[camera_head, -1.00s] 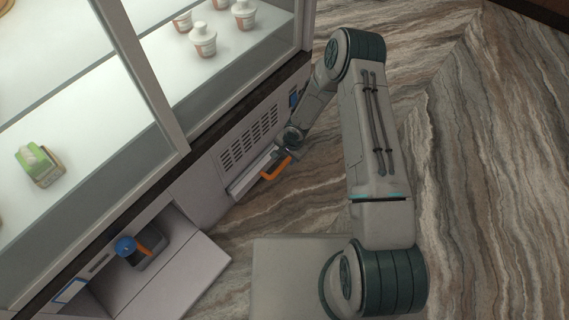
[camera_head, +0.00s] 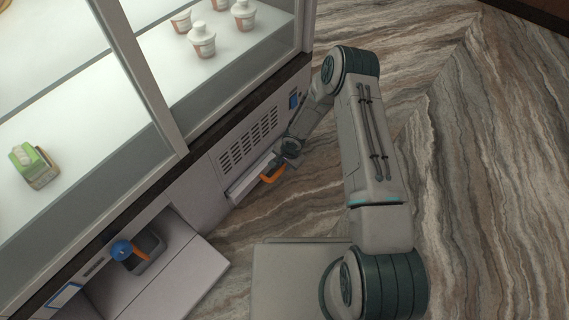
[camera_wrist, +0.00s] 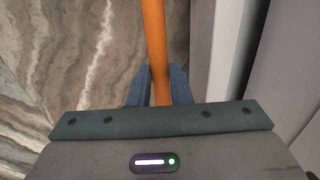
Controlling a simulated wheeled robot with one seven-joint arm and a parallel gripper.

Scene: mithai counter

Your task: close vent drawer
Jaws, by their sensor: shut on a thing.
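The vent drawer (camera_head: 239,190) is low in the counter front, below the slotted vent panel (camera_head: 249,143), and stands a little out from the counter. Its orange handle (camera_head: 271,174) shows at the drawer's front. My gripper (camera_head: 281,160) is at this handle. In the wrist view the orange handle (camera_wrist: 154,45) runs between the two blue-grey fingers of my gripper (camera_wrist: 158,88), which are shut on it. The pale drawer face (camera_wrist: 222,50) is right of the handle there. The drawer's inside cannot be made out.
A glass display case (camera_head: 150,70) with white-topped cups (camera_head: 201,40) and a green item (camera_head: 35,163) is above. A pale flap (camera_head: 175,275) juts out at lower left, near a dark device with a blue knob (camera_head: 122,250). Marbled floor (camera_head: 480,170) is open at right.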

